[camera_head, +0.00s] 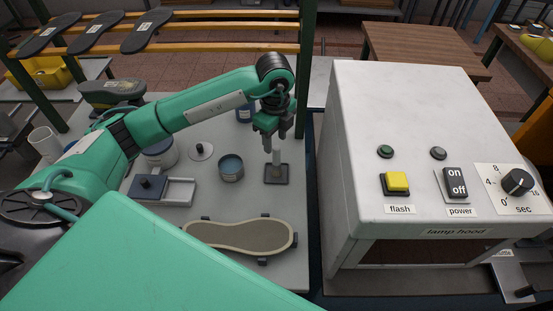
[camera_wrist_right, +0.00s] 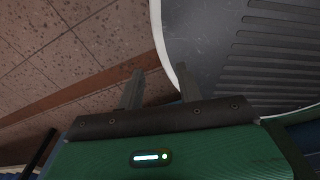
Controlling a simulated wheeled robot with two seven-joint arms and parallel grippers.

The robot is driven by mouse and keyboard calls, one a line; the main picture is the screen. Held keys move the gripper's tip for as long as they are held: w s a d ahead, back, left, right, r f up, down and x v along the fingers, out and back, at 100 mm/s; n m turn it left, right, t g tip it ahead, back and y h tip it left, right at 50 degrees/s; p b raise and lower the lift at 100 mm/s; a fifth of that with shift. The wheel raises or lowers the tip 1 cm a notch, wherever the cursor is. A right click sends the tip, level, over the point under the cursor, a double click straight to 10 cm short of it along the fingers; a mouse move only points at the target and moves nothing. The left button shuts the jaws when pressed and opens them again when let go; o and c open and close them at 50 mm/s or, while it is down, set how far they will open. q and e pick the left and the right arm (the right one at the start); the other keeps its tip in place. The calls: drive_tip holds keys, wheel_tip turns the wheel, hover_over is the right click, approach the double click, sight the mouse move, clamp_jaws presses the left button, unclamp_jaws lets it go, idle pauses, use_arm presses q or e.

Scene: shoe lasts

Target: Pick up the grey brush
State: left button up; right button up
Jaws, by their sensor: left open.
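A slim light-grey upright piece (camera_head: 277,158), which may be the grey brush, stands on a dark square base (camera_head: 277,181) on the grey bench. My left gripper (camera_head: 273,141) points down right over its top. The fingers are open and hide its upper end; I cannot tell whether they touch it. In the right wrist view my right gripper (camera_wrist_right: 160,84) has its two fingers apart with nothing between them, above the tiled floor and beside a ribbed dark grey surface.
A shoe sole (camera_head: 240,235) lies in front. The white lamp hood (camera_head: 400,110) rises close on the right.

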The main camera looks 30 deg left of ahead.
sight(276, 148)
use_arm(q)
drive_tip(key=shift+f, duration=0.65)
drive_tip(key=shift+f+p, duration=0.3)
drive_tip(key=shift+p, duration=0.15)
wheel_tip(276, 148, down, 4)
drive_tip(key=shift+w+d+r+p, duration=0.1)
drive_tip(key=shift+r+p, duration=0.05)
drive_tip(key=shift+p, duration=0.65)
drive_tip(key=shift+f, duration=0.4)
use_arm(e)
drive_tip(key=r, duration=0.1)
drive_tip(key=w+a+r, duration=0.1)
drive_tip(key=shift+r, duration=0.35)
use_arm(q)
drive_tip(key=shift+c, duration=0.3)
clamp_jaws()
use_arm(e)
drive_tip(key=shift+d, duration=0.3)
